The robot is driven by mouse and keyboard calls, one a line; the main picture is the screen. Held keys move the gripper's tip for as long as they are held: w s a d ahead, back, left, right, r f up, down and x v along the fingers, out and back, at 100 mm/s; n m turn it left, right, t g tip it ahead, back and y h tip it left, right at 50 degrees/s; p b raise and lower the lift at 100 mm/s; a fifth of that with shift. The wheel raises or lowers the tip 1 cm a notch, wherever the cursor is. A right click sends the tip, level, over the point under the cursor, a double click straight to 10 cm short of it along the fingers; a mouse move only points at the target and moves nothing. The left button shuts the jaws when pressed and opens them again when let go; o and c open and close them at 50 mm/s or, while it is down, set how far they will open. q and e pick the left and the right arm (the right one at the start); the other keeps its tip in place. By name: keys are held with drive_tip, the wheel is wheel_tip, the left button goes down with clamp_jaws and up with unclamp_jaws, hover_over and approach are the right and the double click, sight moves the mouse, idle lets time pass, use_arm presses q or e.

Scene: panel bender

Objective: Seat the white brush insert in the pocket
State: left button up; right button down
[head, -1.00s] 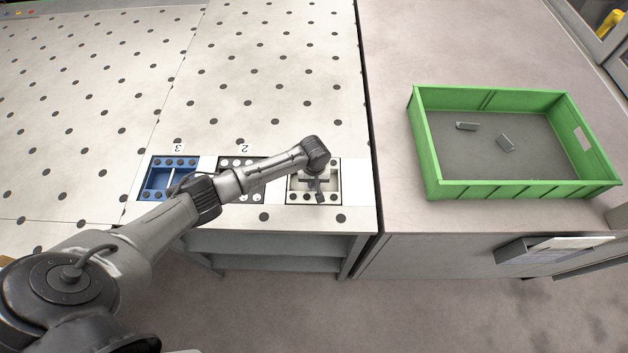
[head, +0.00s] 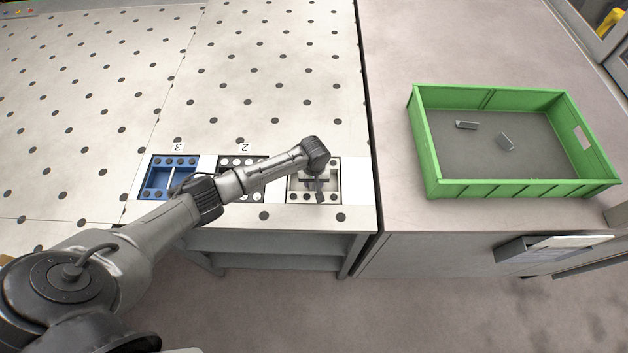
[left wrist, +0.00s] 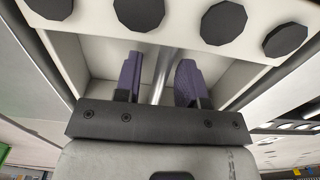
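The white brush insert (head: 334,164), a pale open box with dark round dots on its edges, is at the right-hand pocket of the table. It looks about level with the tabletop, but I cannot tell if it is fully down. My left gripper (head: 316,188) points down into it and hides its middle. In the left wrist view, the purple-padded fingers (left wrist: 160,82) stand on either side of a grey metal bar (left wrist: 163,68) inside the pale insert (left wrist: 225,75). Narrow gaps show between the pads and the bar. My right gripper is out of view.
A blue insert (head: 157,181) sits at label 3, and a dark one with white dots (head: 240,162) at label 2, partly behind my arm. A green crate (head: 520,190) with two small grey parts stands on the right-hand table. The dotted tabletop (head: 270,80) behind is clear.

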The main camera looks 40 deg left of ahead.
use_arm(q)
drive_tip(key=shift+o, duration=0.3)
drive_tip(key=shift+r, duration=0.4)
wheel_tip(320, 180, up, 13)
drive_tip(key=shift+p, duration=0.4)
